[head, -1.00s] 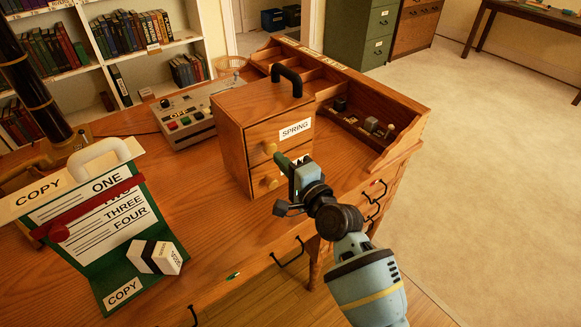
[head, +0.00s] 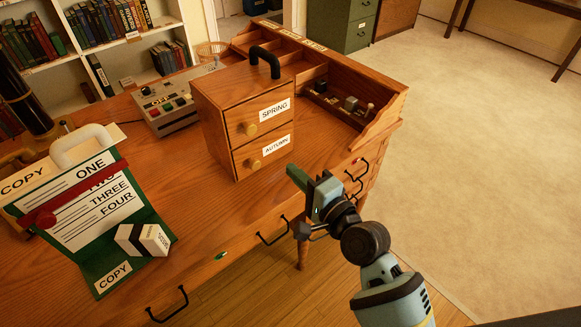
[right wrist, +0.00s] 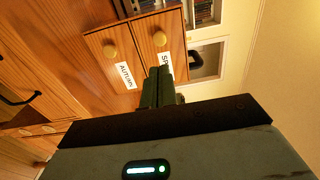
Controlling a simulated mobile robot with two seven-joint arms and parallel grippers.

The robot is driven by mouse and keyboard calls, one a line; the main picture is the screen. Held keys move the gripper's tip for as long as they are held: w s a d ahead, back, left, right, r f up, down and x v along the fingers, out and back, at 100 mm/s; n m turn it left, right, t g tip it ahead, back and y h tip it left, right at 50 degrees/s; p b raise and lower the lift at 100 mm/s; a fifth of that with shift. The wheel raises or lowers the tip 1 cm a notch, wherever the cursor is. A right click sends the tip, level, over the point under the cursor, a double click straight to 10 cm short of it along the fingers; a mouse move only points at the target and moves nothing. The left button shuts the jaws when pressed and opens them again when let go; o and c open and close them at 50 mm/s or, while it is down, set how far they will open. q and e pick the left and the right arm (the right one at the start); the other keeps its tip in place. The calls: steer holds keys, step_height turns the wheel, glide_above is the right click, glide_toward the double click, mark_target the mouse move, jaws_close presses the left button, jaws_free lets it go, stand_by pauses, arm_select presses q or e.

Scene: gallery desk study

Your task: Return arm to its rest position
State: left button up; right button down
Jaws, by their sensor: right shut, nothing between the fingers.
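My right gripper (head: 296,174) is shut and empty in the head view. It hangs in front of the desk, to the right of the small wooden drawer box (head: 245,115) and apart from it. The box has two drawers with round knobs, labelled SPRING and AUTUMN, and a black handle on top. Both drawers look closed. In the right wrist view, the shut green fingers (right wrist: 158,88) point towards the box front (right wrist: 135,50). My left gripper is not in view.
The wooden desk (head: 200,215) carries a green COPY board (head: 150,222), a small white block (head: 153,239), a grey button console (head: 165,105) and an organiser tray at the back right (head: 385,120). Black drawer handles stick out along its front. Open floor (head: 460,150) lies to the right.

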steer(key=s+d+f+n+g+h+p, duration=0.1)
steer(key=s+d+f+n+g+h, duration=0.2)
steer(key=s+f, duration=0.5)
steer(key=s+d+f+n+h, duration=0.25)
steer(key=s+d+f, duration=0.35)
steer(key=f, duration=0.4)
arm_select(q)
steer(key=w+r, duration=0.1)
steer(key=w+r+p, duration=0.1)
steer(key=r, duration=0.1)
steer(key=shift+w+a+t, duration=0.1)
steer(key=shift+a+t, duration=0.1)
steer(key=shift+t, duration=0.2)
arm_select(e)
steer(key=s+d+f+n+g+h, duration=0.1)
steer(key=s+d+f+n, duration=0.2)
steer(key=s, duration=0.6)
steer(key=s+d+f+n+g+h, duration=0.1)
steer(key=s+d+f+n+g, duration=0.1)
steer(key=s, duration=0.7)
step_height(320, 180, down, 3)
steer(key=d+n, duration=0.1)
steer(key=n, duration=0.1)
steer(key=shift+s+d+n+h, duration=0.35)
